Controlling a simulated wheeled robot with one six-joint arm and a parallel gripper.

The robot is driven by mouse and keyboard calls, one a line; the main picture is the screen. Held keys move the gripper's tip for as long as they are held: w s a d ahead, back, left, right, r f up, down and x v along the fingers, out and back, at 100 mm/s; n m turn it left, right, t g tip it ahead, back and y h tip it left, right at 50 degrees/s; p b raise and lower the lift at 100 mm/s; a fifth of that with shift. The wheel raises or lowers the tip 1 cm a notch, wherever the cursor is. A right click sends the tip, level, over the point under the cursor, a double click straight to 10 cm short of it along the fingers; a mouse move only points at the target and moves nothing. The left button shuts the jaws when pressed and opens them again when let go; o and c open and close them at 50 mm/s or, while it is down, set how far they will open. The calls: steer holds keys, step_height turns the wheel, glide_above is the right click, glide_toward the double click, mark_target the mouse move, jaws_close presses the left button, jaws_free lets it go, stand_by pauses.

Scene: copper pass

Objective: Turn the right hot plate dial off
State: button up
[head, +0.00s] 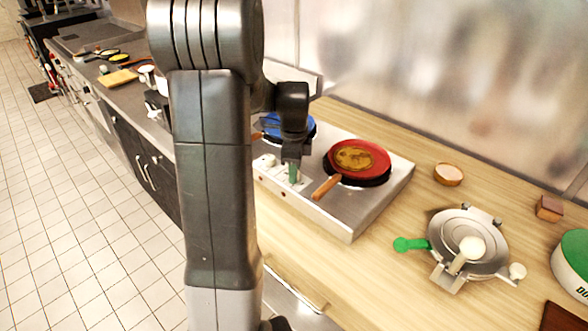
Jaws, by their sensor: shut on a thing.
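The hot plate (345,217) is a silver two-burner unit on the wooden counter. A red pan (374,160) with brown food in it sits on its right burner, its wooden handle toward the front. A blue pan (272,127) is on the left burner, partly behind my arm. A pale dial (265,161) shows on the front-left control panel. My gripper (292,162) points down at the panel, shut on what looks like the right dial (294,174), seen as a small green piece. The fingers hide most of it, so its setting cannot be told.
A round silver waffle-iron-like appliance (485,259) with a green handle stands at the right. The pan handle (326,187) lies close to my gripper.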

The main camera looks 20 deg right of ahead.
steer(key=shift+m, duration=1.1)
steer(key=o, duration=1)
steer(key=shift+c, duration=0.2)
steer(key=shift+r, duration=0.1)
step_height(320, 180, up, 14)
steer(key=shift+b, duration=0.4)
steer(key=shift+f, duration=0.25)
step_height(320, 180, down, 14)
steer(key=shift+r+p, duration=0.15)
steer(key=shift+p, duration=0.2)
